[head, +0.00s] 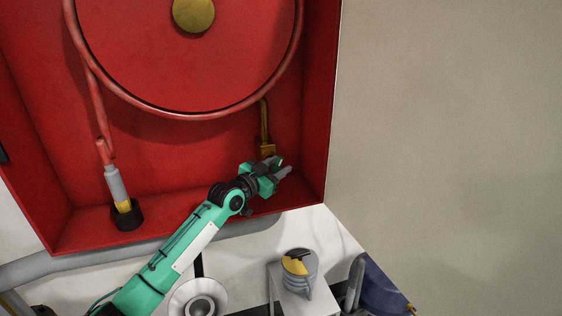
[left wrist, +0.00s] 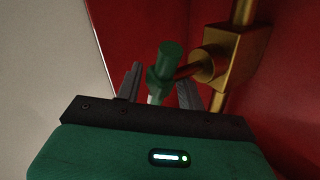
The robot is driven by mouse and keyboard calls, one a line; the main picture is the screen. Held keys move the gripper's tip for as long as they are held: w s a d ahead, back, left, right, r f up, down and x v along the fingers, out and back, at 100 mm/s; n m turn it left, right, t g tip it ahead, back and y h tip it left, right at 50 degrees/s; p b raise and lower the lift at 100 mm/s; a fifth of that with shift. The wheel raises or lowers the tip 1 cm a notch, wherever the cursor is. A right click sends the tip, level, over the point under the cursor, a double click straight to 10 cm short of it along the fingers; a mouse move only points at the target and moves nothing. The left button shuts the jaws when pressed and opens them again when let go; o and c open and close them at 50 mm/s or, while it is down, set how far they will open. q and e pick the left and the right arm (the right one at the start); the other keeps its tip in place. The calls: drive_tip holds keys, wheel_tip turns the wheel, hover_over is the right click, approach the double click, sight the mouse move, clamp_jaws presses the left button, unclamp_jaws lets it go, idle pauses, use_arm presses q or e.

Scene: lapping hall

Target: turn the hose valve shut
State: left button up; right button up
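The hose valve is a brass block (head: 266,149) on a brass pipe, low at the right inside the red cabinet. In the left wrist view the brass block (left wrist: 236,52) has a short stem with a green handle (left wrist: 169,60) at its end. My left gripper (head: 281,167) is at the valve, its grey fingers open. In the left wrist view the fingers stand on either side of the green handle, with visible gaps; I see no firm contact. The handle's lower end is partly hidden behind my gripper's body. My right gripper is not in view.
The red cabinet (head: 42,190) holds a hose reel with a red hose (head: 97,105) and a grey nozzle (head: 115,184) at the left. The cabinet's right wall is close to my left gripper. Below stands a small white table with a grey and yellow container (head: 300,270).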

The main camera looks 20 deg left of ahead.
use_arm(q)
drive_tip(key=shift+x, duration=0.85)
clamp_jaws()
drive_tip(key=shift+r+g+y+p, duration=0.1)
drive_tip(key=shift+g+y+p, duration=0.2)
drive_tip(key=shift+p, duration=0.7)
drive_tip(key=m+g+y+p, duration=0.1)
drive_tip(key=g+y+p, duration=0.1)
drive_tip(key=p, duration=0.3)
drive_tip(key=f+m+g+y+p, duration=0.1)
drive_tip(key=m+g+y+p, duration=0.1)
drive_tip(key=p, duration=0.3)
drive_tip(key=f+m+g+y+p, duration=0.1)
drive_tip(key=g+y+p, duration=0.2)
drive_tip(key=g+p, duration=0.1)
drive_tip(key=shift+s+a+f+m+p, duration=0.15)
drive_tip(key=shift+a+m+p, duration=0.2)
drive_tip(key=shift+p, duration=0.35)
drive_tip(key=shift+d+f, duration=0.1)
